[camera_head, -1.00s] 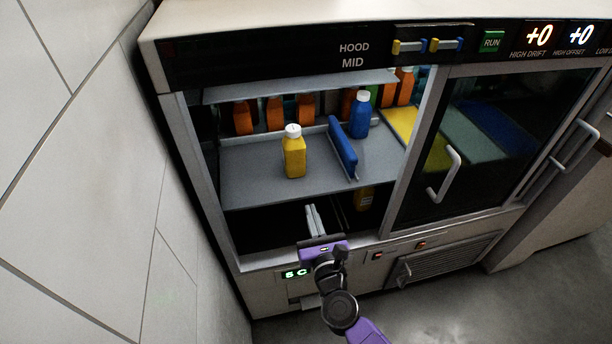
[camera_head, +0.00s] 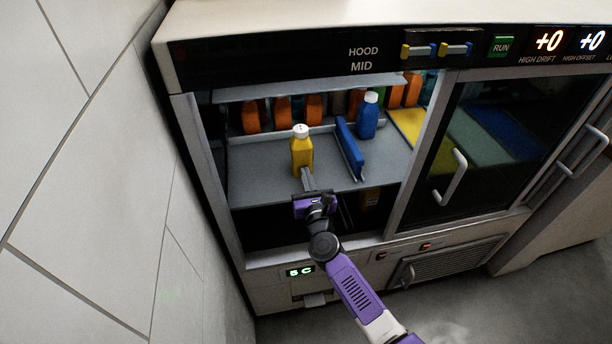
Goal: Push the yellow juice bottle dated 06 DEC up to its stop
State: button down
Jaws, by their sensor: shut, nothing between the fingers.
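The yellow juice bottle (camera_head: 302,153) with a white cap stands upright on the grey shelf (camera_head: 260,184) inside the open bay of the cabinet. No date can be read on it from here. My gripper (camera_head: 307,179) is shut and empty. Its fingertips are at the low front of the bottle, very close to it; I cannot tell whether they touch. The purple gripper body is at the shelf's front edge. A stop for the bottle cannot be made out; the shelf behind the bottle is bare up to the back.
A blue divider (camera_head: 349,148) and a blue bottle (camera_head: 368,116) stand right of the yellow bottle. Several orange bottles (camera_head: 283,111) stand behind. The bay's left frame (camera_head: 205,175) and closed glass door (camera_head: 490,135) bound the opening.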

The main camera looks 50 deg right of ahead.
dwell(0.3)
jog(key=shift+b+x, duration=0.7)
jog(key=shift+x, duration=1.15)
